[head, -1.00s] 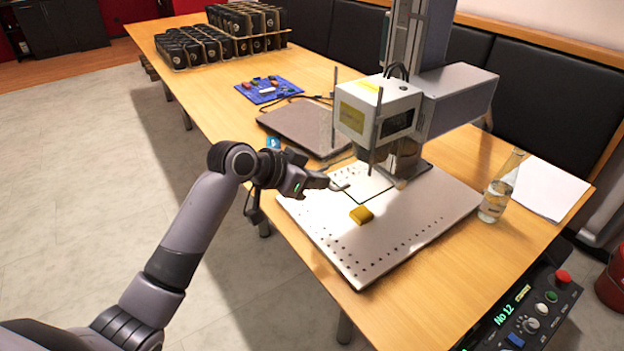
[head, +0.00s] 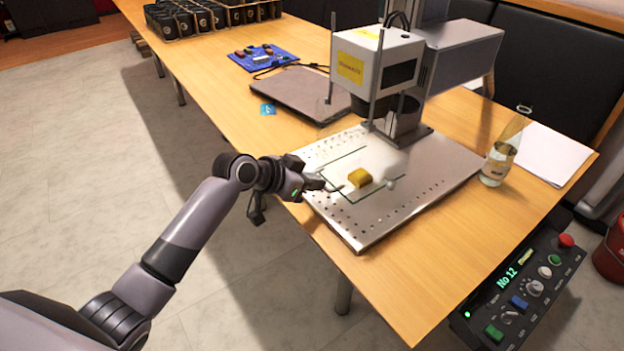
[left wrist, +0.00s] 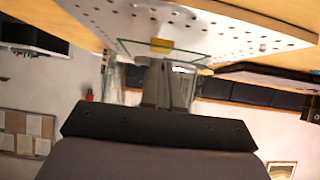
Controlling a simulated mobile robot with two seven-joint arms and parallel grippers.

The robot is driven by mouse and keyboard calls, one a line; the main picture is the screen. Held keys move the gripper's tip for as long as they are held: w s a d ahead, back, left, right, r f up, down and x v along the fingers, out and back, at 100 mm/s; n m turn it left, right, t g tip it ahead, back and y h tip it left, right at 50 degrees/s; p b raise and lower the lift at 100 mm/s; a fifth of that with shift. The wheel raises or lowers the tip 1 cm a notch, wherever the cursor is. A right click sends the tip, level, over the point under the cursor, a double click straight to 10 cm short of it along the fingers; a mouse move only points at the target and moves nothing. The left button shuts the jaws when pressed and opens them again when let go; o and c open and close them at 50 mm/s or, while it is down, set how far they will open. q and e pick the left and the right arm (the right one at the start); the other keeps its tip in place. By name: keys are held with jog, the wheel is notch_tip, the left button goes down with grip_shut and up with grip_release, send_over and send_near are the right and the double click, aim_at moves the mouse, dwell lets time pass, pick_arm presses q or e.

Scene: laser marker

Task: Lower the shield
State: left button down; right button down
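The shield (head: 349,191) is a clear pane with dark green edges, below the laser head (head: 375,62) and over the perforated metal plate (head: 440,178). A yellow block (head: 360,177) shows within its outline. In the left wrist view the pane (left wrist: 140,48) crosses the yellow block (left wrist: 162,43). My left gripper (head: 325,187) is at the pane's left side, close to its edge; I cannot tell whether it touches. Its fingers are too small and blurred to tell open from shut. My right gripper is not in view.
A glass bottle (head: 499,158) and white paper (head: 545,155) stand right of the plate. A control box (head: 525,285) with buttons is at the table's front right edge. A closed laptop (head: 300,92), a blue board (head: 264,58) and black cups (head: 205,18) lie farther back.

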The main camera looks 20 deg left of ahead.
pick_arm(q)
jog(key=shift+d+r, duration=0.1)
jog(key=shift+r, duration=0.1)
jog(key=v, duration=0.7)
jog(key=shift+f, duration=0.15)
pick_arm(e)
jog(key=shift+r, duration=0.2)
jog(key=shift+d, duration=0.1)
